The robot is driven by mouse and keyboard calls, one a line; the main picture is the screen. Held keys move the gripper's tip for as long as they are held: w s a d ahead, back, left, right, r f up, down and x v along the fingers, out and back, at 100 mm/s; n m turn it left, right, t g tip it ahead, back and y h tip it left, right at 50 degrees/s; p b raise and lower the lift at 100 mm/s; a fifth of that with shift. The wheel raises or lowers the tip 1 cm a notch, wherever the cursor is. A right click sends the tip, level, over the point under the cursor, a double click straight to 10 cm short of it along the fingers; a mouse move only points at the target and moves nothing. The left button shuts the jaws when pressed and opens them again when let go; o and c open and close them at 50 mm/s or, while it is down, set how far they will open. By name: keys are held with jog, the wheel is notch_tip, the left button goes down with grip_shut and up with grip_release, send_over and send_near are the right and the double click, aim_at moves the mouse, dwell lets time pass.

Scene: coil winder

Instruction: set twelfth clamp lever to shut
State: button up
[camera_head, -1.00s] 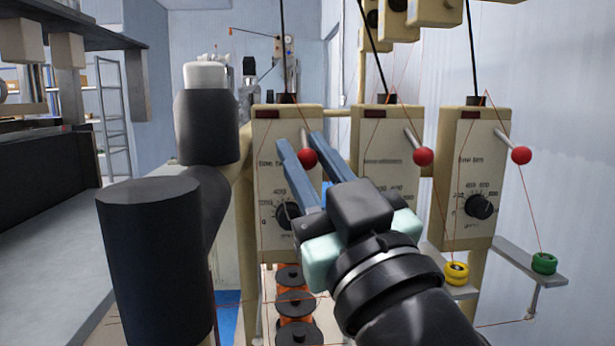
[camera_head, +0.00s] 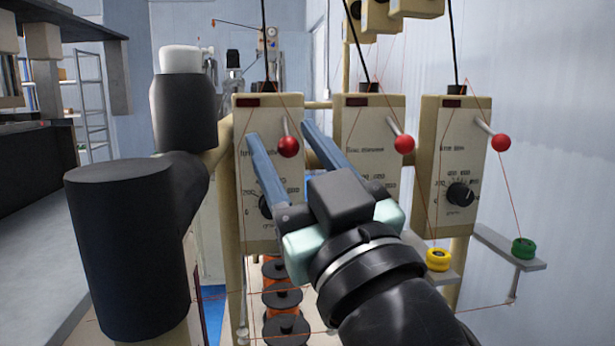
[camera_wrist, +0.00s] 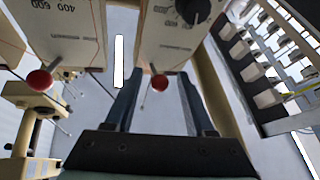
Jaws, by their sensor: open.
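Three clamp levers with red ball knobs stick out from cream boxes. The lever on the left box has its ball (camera_head: 288,146) between my gripper's blue fingers. My gripper (camera_head: 280,133) is open, with a finger on each side of that ball. In the wrist view the same ball (camera_wrist: 159,83) shows between the fingers, with clearance on both sides. The middle lever's ball (camera_head: 404,143) and the right lever's ball (camera_head: 501,142) stand clear to the right. All three levers slant down to the right. No readable number tells which is the twelfth.
Each box has a black dial, such as the right one (camera_head: 460,194). Thin red wires run past the boxes. A yellow spool (camera_head: 438,259) and a green spool (camera_head: 523,248) sit on small shelves at lower right. Orange spools (camera_head: 282,300) stand below the left box.

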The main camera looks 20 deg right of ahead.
jog(key=b+v, duration=1.2)
jog(key=shift+s, duration=0.3)
jog(key=shift+f, duration=0.1)
